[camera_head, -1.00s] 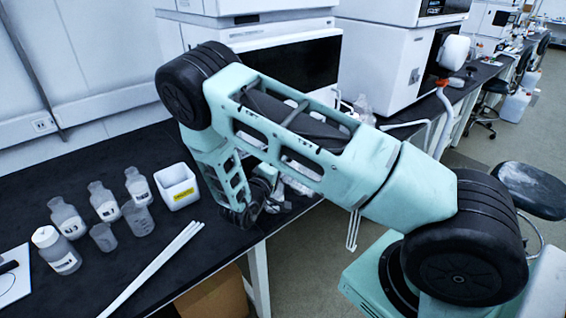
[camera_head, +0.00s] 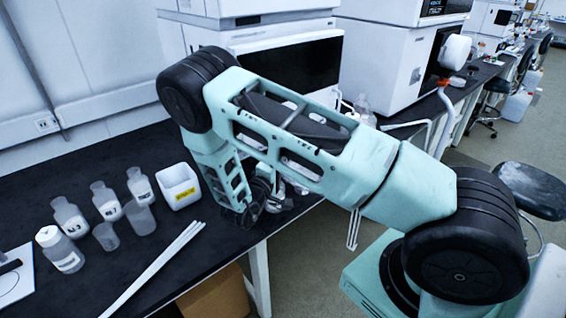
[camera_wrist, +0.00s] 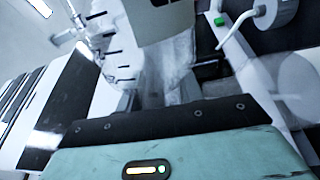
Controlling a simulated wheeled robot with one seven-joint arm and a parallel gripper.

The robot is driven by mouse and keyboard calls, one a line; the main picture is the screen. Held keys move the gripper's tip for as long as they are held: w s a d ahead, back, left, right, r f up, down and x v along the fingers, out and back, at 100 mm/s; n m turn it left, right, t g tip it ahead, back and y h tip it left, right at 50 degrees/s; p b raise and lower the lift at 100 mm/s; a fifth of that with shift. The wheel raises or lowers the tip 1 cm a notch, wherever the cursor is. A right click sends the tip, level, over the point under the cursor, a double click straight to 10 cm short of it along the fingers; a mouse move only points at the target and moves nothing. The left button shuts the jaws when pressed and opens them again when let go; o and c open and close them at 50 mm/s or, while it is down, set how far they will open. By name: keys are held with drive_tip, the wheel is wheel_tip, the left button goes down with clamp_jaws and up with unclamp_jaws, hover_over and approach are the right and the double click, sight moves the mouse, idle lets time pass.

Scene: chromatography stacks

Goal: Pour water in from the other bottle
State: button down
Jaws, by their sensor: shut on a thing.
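My gripper (camera_wrist: 157,92) is shut on a clear, see-through bottle (camera_wrist: 158,62) in the wrist view; its outline is blurred and I cannot tell its fill or exact tilt. In the head view my arm hides most of the gripper, near the bench's front edge. Several clear bottles stand upright on the bench at left: one labelled N3 (camera_head: 69,217), one behind it (camera_head: 106,202) and one farther back (camera_head: 140,186). A small beaker (camera_head: 105,236) and a larger beaker (camera_head: 140,217) stand in front of them. Any vessel below my gripper is hidden.
A white-capped bottle (camera_head: 60,252) stands at the front left. A white box with a yellow label (camera_head: 179,187) stands behind the beakers. Long white rods (camera_head: 155,265) lie along the bench's front. White instruments (camera_head: 285,75) line the back. A dark stool (camera_head: 535,190) is at right.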

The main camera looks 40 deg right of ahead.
drive_tip(key=m, duration=0.2)
drive_tip(key=shift+s+d+r+m+b, duration=0.1)
drive_tip(key=shift+s+r+m+b, duration=0.1)
drive_tip(key=shift+r+m+b, duration=0.1)
drive_tip(key=r+m, duration=0.1)
drive_tip(key=m, duration=0.2)
drive_tip(key=shift+s+d+r+m+g, duration=0.1)
drive_tip(key=shift+s+r+m+g, duration=0.2)
drive_tip(key=shift+r+m+g, duration=0.1)
